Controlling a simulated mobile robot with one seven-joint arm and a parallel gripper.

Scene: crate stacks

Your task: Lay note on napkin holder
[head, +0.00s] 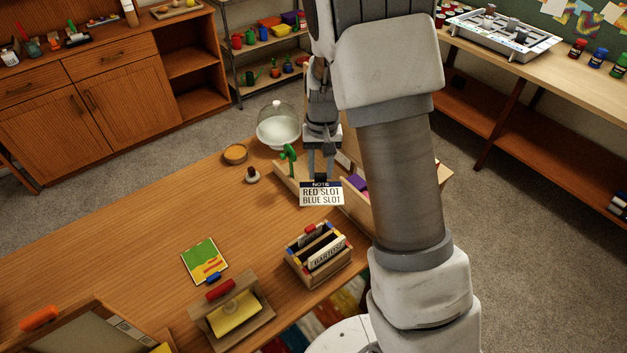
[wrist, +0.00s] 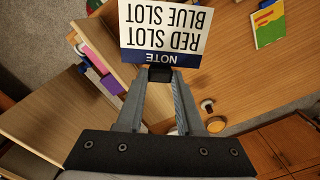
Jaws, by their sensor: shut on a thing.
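The note (head: 321,194) is a white card with a dark blue top band reading "NOTE" and the words "RED SLOT BLUE SLOT". My gripper (head: 321,177) is shut on its banded edge and holds it above the table. In the wrist view the note (wrist: 166,28) shows upside down beyond my fingertips (wrist: 160,74). What looks like the napkin holder (head: 258,334) is a wooden tray with a yellow sheet and a red-handled bar, at the front of the table. It is well apart from the note, lower left of it in the head view, and not clearly seen in the wrist view.
A slotted wooden box (head: 313,279) with cards stands between the note and the table's front edge. A green and yellow card (head: 204,258) lies to its left. A glass dome (head: 278,122), a wooden dish (head: 235,154) and a green item (head: 289,158) are farther back. The table's left middle is clear.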

